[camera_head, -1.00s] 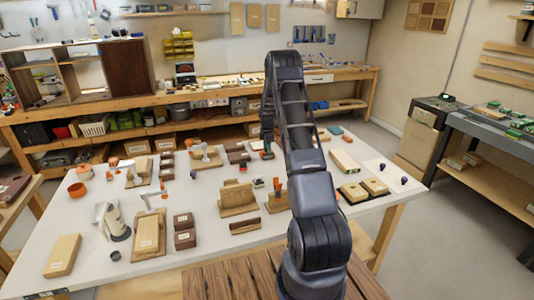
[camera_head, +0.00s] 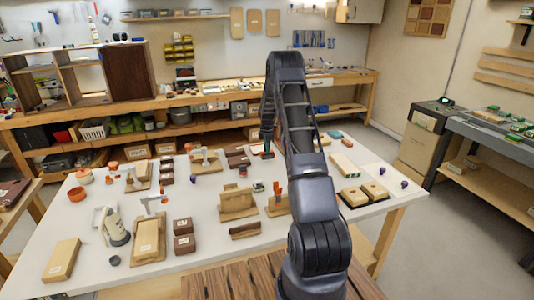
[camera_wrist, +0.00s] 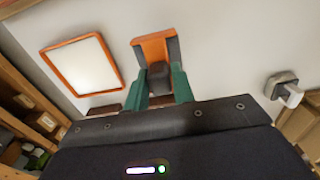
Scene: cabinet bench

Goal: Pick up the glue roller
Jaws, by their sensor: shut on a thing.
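My gripper (camera_wrist: 160,88) shows in the wrist view with two green fingers, shut on a dark piece between them. I take this piece to be the glue roller (camera_wrist: 158,74). An orange part with dark sides lies just beyond the fingertips. I cannot tell whether it belongs to the roller or lies behind it. In the head view my gripper (camera_head: 267,153) is small and sits over the back part of the white table, left of my arm. The held piece is too small to make out there.
The white table (camera_head: 85,225) carries wooden blocks, boxes and clamps, several close to my gripper. An orange-rimmed white panel (camera_wrist: 82,65) and a grey fitting (camera_wrist: 284,88) lie to either side in the wrist view. A wooden workbench (camera_head: 225,95) stands behind the table.

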